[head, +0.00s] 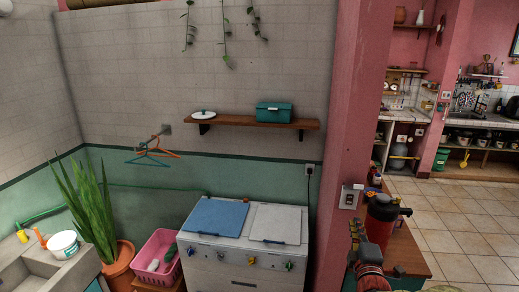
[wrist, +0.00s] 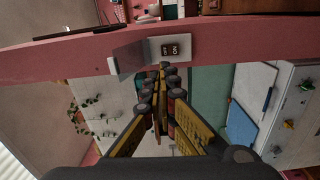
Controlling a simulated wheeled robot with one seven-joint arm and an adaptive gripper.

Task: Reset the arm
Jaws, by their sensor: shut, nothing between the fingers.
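My gripper (wrist: 163,88) shows in the wrist view with its yellow and dark fingers drawn together and nothing between them. The fingers point toward a pink pillar (wrist: 60,58) that crosses the upper part of that view. A light switch plate (wrist: 170,48) on the pillar shows just beyond the fingertips; I cannot tell the gap. In the head view, red and black parts stand at the lower right in front of the pillar, and the fingertips cannot be made out clearly there.
The pink pillar (head: 345,120) also shows in the head view, left of the red and black parts. A white washer (head: 245,262) with a blue lid, a pink basket (head: 157,258) and a potted plant (head: 90,210) stand left. Tiled floor (head: 450,225) is open at right.

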